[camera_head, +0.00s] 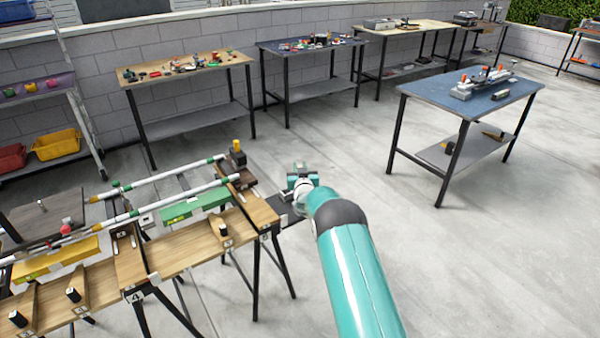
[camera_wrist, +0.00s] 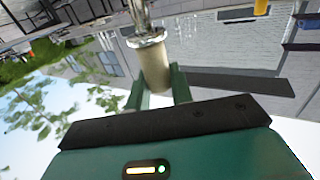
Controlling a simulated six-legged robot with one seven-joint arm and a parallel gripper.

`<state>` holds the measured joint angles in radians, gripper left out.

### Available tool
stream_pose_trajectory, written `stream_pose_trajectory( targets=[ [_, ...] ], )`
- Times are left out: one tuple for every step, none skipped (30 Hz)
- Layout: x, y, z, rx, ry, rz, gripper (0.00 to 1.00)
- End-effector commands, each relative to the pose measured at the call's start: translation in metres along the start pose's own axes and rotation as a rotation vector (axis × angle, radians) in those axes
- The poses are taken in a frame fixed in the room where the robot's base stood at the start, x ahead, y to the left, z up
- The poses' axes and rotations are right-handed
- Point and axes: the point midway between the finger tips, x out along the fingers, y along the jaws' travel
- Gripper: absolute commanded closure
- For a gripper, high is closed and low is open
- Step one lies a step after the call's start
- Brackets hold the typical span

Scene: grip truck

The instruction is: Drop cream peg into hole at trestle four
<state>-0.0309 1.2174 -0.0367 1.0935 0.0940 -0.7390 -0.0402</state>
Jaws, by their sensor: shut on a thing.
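In the wrist view, my gripper (camera_wrist: 159,88) has its two green fingers shut on the cream peg (camera_wrist: 155,70), a tan cylinder with a wider collar and a shiny metal part beyond it. In the head view, my gripper (camera_head: 300,182) is past the right end of the trestle row, and the peg cannot be made out there. The trestle with the label 4 (camera_head: 135,296) stands at lower left, well to the left of my gripper. Its wooden crosspiece (camera_head: 128,258) has dark slots or marks. I cannot tell which is the hole.
White rods (camera_head: 165,206) with green bands run along the trestles. A blue-topped table (camera_head: 470,95) stands at right. Open concrete floor lies between it and the trestles.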

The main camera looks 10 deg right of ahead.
Motion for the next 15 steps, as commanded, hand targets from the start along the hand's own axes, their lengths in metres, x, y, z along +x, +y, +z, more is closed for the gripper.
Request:
stream_pose_trajectory(
  targets=[
    [0.000,0.000,-0.004,0.000,0.002,0.000,1.00],
    [0.000,0.000,-0.006,0.000,0.003,0.000,1.00],
    [0.000,0.000,-0.008,0.000,0.003,0.000,1.00],
    [0.000,0.000,-0.010,0.000,0.003,0.000,1.00],
    [0.000,0.000,-0.011,0.000,0.003,0.000,1.00],
    [0.000,0.000,-0.013,0.000,0.003,0.000,1.00],
    [0.000,0.000,-0.015,0.000,0.003,0.000,1.00],
    [0.000,0.000,-0.017,0.000,0.003,0.000,1.00],
    [0.000,0.000,-0.019,0.000,0.003,0.000,1.00],
    [0.000,0.000,-0.021,0.000,0.003,0.000,1.00],
    [0.000,0.000,-0.022,0.000,0.003,0.000,1.00],
    [0.000,0.000,-0.024,0.000,0.002,0.000,1.00],
    [0.000,0.000,-0.026,0.000,0.002,0.000,1.00],
    [0.000,0.000,-0.027,0.000,0.002,0.000,1.00],
    [0.000,0.000,-0.029,0.000,0.001,0.000,1.00]
  ],
)
